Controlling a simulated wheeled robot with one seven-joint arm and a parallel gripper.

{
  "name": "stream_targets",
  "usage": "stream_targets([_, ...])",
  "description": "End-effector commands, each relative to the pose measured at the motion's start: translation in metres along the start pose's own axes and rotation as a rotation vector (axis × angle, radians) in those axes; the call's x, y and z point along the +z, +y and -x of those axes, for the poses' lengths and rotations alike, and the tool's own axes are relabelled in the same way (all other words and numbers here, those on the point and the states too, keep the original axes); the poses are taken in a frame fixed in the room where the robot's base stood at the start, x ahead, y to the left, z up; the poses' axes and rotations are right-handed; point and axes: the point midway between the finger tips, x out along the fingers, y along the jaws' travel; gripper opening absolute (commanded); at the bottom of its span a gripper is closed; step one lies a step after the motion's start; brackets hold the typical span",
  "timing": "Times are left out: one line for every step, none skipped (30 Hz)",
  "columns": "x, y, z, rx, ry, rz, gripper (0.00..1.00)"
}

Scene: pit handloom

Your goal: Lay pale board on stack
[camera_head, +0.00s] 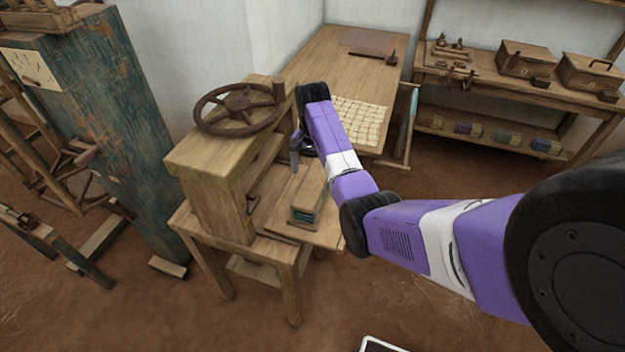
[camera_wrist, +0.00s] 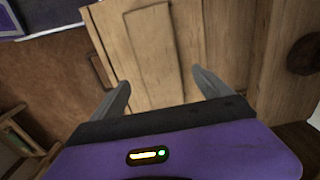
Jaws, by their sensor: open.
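My gripper (camera_head: 298,152) is beside the wooden press in the head view, partly hidden by my arm. In the wrist view, my gripper (camera_wrist: 160,92) is open, with its two grey fingers apart and nothing held between them. A flat wooden board (camera_wrist: 150,45) lies beyond the fingertips on a wooden surface; I cannot tell for sure that it is the pale board. In the head view, a low wooden stack (camera_head: 312,190) with blue-green layers (camera_head: 305,217) at its near end sits on the press's table. It is below my gripper, apart from it.
The press (camera_head: 215,165) with its dark handwheel (camera_head: 240,108) stands close left of my gripper. A long table (camera_head: 335,55) with a grid of pale pieces (camera_head: 362,122) is behind. A shelf bench (camera_head: 480,75) with boxes stands at the back right. The front floor is mostly clear.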

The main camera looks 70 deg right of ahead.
Motion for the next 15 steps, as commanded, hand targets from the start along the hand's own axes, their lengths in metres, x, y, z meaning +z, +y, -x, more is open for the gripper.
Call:
stream_targets([-0.001,-0.001,0.010,-0.003,0.003,0.000,0.89])
stream_targets([-0.001,-0.001,0.017,-0.004,0.003,-0.001,0.89])
stream_targets([-0.001,-0.001,0.025,-0.003,0.003,-0.001,0.89])
stream_targets([-0.001,-0.001,0.031,-0.003,0.003,-0.001,0.89])
stream_targets([-0.001,-0.001,0.036,-0.003,0.003,0.000,0.89])
stream_targets([-0.001,-0.001,0.043,-0.002,0.003,0.000,0.89])
stream_targets([-0.001,-0.001,0.048,-0.002,0.003,-0.001,0.89])
stream_targets([0.000,0.000,0.053,-0.001,0.001,-0.001,0.89])
stream_targets([0.000,0.000,0.062,0.000,0.000,-0.001,0.89])
stream_targets([0.000,0.000,0.065,0.000,0.000,-0.001,0.89])
stream_targets([0.000,0.000,0.067,0.000,0.000,-0.001,0.89])
stream_targets([0.000,0.000,0.070,0.000,-0.001,-0.001,0.89])
stream_targets([0.000,0.000,0.071,0.000,-0.001,-0.001,0.89])
stream_targets([0.000,0.000,0.072,0.000,-0.001,-0.001,0.89])
stream_targets([0.000,0.000,0.073,0.001,-0.001,-0.001,0.89])
